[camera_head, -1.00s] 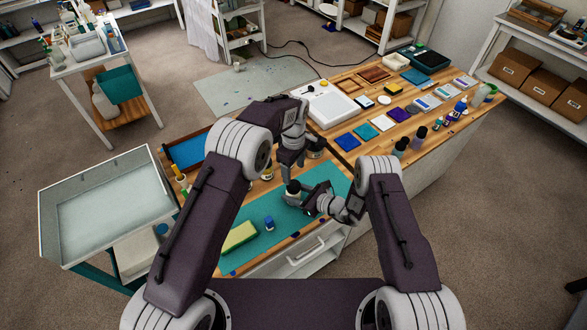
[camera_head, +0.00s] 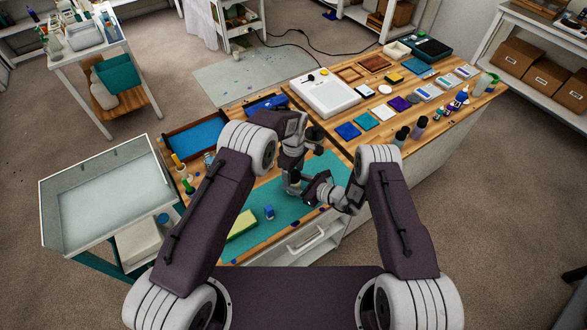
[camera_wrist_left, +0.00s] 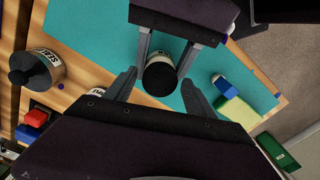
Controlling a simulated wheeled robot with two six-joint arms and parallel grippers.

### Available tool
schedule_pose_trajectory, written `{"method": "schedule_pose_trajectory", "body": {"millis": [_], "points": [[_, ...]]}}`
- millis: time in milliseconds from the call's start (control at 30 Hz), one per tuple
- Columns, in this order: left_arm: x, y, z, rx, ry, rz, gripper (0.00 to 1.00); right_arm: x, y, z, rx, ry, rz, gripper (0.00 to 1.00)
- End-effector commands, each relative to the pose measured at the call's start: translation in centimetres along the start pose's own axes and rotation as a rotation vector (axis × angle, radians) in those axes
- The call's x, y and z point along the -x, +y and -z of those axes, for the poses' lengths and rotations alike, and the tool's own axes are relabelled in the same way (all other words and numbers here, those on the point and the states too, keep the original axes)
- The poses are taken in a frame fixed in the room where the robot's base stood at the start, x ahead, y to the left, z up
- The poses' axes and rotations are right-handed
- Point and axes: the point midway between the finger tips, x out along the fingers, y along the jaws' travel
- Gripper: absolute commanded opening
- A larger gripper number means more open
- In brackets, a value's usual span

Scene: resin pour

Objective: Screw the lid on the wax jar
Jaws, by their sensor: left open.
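A small jar with a light label and a round dark top (camera_wrist_left: 160,78) is in the middle of the left wrist view, over the teal mat (camera_wrist_left: 95,35). I cannot tell from here whether the dark top is a seated lid. My left gripper (camera_wrist_left: 158,95) is open above the jar, its fingers apart on either side and clear of it. In the head view, my left gripper (camera_head: 292,180) points down at the mat. My right gripper (camera_head: 305,191) comes in from the side. Its fingers (camera_wrist_left: 166,55) flank the jar's body closely and appear closed on it.
A larger jar with a black lid and a "SEAL" label (camera_wrist_left: 38,70) stands at left in the wrist view. A yellow-green sponge (camera_head: 242,224) and a small blue block (camera_head: 269,212) lie on the mat. A white device (camera_head: 325,93) stands further back.

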Motion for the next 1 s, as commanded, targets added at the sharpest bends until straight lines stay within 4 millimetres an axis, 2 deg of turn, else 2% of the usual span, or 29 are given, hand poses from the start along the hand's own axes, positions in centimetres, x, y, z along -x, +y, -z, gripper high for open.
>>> {"method": "schedule_pose_trajectory", "body": {"millis": [167,267,400,567,667,1000], "points": [[0.01,0.01,0.00,0.000,0.000,0.000,0.63,0.00,-0.01,-0.01,0.000,0.000,0.000,0.00],[0.02,0.01,0.00,0.000,0.000,0.000,0.41,0.00,-0.01,-0.01,0.000,0.000,0.000,0.00],[0.03,0.00,0.00,0.000,0.000,0.000,0.02,0.00,-0.01,-0.01,0.000,0.000,0.000,0.00],[0.03,0.00,0.00,-0.077,0.000,0.000,0.00,0.00,-0.02,-0.01,0.000,0.000,0.000,0.00],[0.01,-0.01,0.01,-0.308,0.000,0.000,0.00,0.00,-0.02,-0.01,0.000,0.000,0.001,0.00],[-0.06,0.00,0.06,-1.446,0.000,0.000,0.00,0.00,-0.03,-0.01,0.000,0.000,0.001,0.00]]}}
